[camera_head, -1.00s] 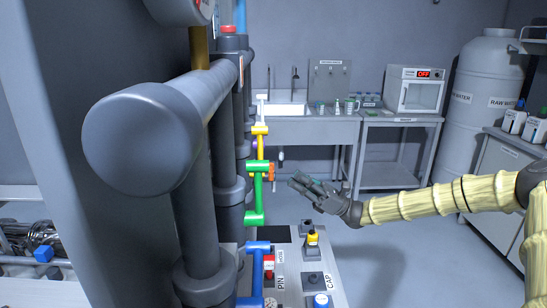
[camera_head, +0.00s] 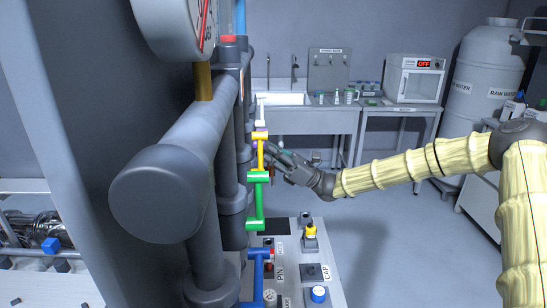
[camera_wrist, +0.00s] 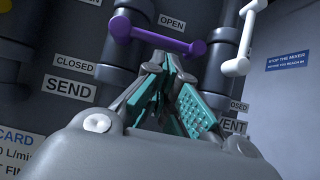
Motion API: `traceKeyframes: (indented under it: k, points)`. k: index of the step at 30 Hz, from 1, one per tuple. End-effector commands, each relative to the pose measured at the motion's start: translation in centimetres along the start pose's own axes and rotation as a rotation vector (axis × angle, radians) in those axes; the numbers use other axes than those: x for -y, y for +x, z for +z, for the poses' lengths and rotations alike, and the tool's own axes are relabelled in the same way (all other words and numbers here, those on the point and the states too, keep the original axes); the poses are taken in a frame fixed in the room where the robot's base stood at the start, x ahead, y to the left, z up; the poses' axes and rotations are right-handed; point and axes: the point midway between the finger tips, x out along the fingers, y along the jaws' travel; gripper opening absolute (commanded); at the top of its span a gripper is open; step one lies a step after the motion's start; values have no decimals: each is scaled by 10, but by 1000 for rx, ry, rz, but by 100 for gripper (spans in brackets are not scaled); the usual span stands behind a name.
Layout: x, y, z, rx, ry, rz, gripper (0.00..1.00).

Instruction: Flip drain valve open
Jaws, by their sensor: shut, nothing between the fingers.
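No drain label is readable, so I cannot tell which handle is the drain valve. In the wrist view a purple handle (camera_wrist: 160,39) crosses the top, with OPEN and CLOSED labels near it and a SEND label at lower left. A white handle (camera_wrist: 239,48) is at right, near a partly hidden VENT label. In the head view yellow (camera_head: 259,152), green (camera_head: 257,200) and blue (camera_head: 254,276) handles line the dark pipes. My gripper (camera_head: 268,153) is shut and empty beside the yellow handle in that view. In the wrist view its fingertips (camera_wrist: 165,68) appear just below the purple bar; contact is unclear.
A large grey pipe (camera_head: 190,170) and a pressure gauge (camera_head: 180,25) stand close at left. A sink bench (camera_head: 310,125) is behind. Open floor lies at right.

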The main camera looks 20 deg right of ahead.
Motion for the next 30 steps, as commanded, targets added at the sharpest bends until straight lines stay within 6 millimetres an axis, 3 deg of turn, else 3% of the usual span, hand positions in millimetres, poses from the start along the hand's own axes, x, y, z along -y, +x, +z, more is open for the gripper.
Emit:
traceKeyframes:
  k: [30]
  points:
    - [3, 5, 7, -1, -56, 37, 0]
